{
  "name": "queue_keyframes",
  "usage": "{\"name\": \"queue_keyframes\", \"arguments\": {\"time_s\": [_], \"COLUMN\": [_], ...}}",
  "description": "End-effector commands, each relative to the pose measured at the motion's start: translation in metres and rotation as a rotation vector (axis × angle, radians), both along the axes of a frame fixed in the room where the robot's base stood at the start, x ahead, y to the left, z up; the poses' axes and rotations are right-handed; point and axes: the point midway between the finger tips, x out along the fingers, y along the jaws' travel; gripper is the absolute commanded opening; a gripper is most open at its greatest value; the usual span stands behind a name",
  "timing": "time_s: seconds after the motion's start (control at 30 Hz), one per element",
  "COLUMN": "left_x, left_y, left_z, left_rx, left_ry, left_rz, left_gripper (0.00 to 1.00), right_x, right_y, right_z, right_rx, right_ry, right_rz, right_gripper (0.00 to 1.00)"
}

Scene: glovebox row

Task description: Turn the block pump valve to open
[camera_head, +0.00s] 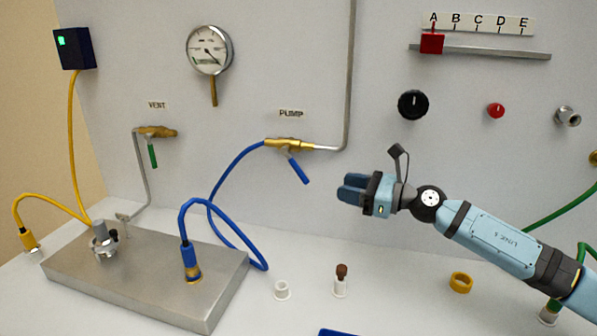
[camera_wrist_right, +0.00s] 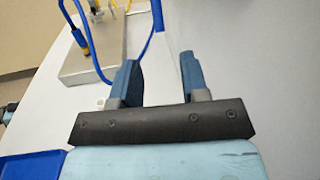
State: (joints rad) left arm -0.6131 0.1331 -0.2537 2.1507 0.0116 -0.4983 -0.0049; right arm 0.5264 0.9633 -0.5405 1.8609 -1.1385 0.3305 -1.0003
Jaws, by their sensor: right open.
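The pump valve (camera_head: 289,145) is a brass fitting on the grey wall panel under a PUMP label (camera_head: 291,114). Its blue lever (camera_head: 299,168) slants down to the right, across the pipe line. My right gripper (camera_head: 350,190) is right of the lever and slightly below it, apart from it, with its fingers toward the left. In the right wrist view, the fingers (camera_wrist_right: 158,66) are spread and empty. A blue bar, apparently the lever (camera_wrist_right: 158,16), shows beyond them near the top edge.
A metal block (camera_head: 140,275) stands on the white bench with a blue hose (camera_head: 226,180) looping up to the pump valve. A vent valve (camera_head: 157,132) with a green lever is further left. Small holders (camera_head: 282,291) stand on the bench below my right gripper.

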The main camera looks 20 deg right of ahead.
Motion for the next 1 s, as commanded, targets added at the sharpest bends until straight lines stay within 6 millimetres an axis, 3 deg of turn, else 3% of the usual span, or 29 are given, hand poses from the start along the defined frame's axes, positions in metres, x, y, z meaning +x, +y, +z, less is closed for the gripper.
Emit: {"name": "queue_keyframes", "arguments": {"time_s": [0.53,0.73,1.0], "left_x": [-0.002,-0.002,-0.002], "left_y": [0.003,0.003,0.003], "left_z": [0.005,0.003,0.002], "left_rx": [0.004,0.004,0.004], "left_ry": [0.019,0.023,0.025], "left_rz": [0.005,0.006,0.007], "left_gripper": [0.57,0.57,0.57], "right_x": [0.073,0.086,0.088], "right_y": [0.078,0.092,0.094], "right_z": [0.003,0.002,0.001], "right_rx": [0.001,0.001,-0.001], "right_ry": [-0.003,-0.002,-0.002], "right_rz": [0.001,0.000,0.001], "right_gripper": [0.41,0.41,0.41]}}
